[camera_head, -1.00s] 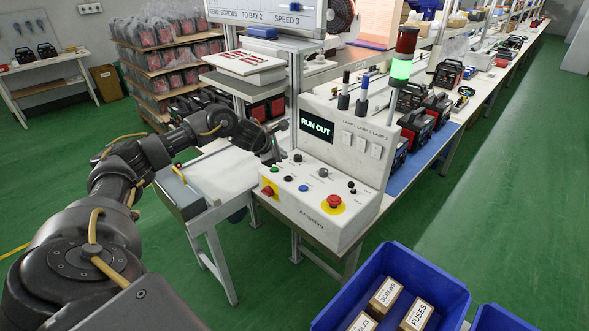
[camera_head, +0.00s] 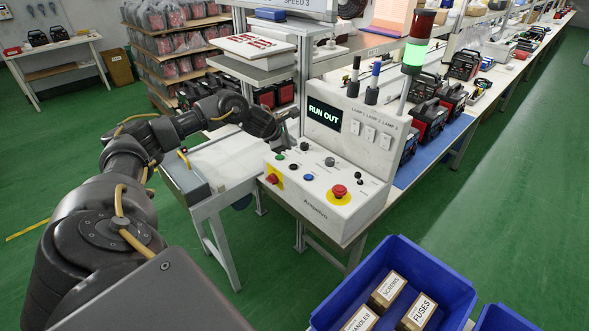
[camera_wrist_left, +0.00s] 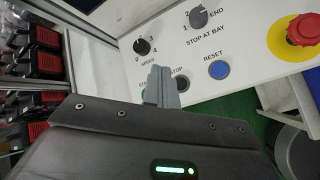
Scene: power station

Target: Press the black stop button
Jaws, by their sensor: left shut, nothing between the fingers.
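The black stop button (camera_head: 294,167) sits on the white sloped control panel (camera_head: 318,214), between a green button (camera_head: 280,157) and a blue button (camera_head: 308,178). My left gripper (camera_head: 285,142) is shut and empty at the back left of the panel, near the speed knob (camera_head: 305,143). Its fingertips also show in the left wrist view (camera_wrist_left: 158,72), just below that knob. I cannot tell whether they touch the panel. My right gripper is out of view.
A red emergency button (camera_head: 339,191) on a yellow ring and a red switch (camera_head: 272,179) are on the same panel. A screen (camera_head: 324,114) reads RUN OUT, and the stack light (camera_head: 414,54) shows green. A blue bin (camera_head: 450,287) with boxes stands in front.

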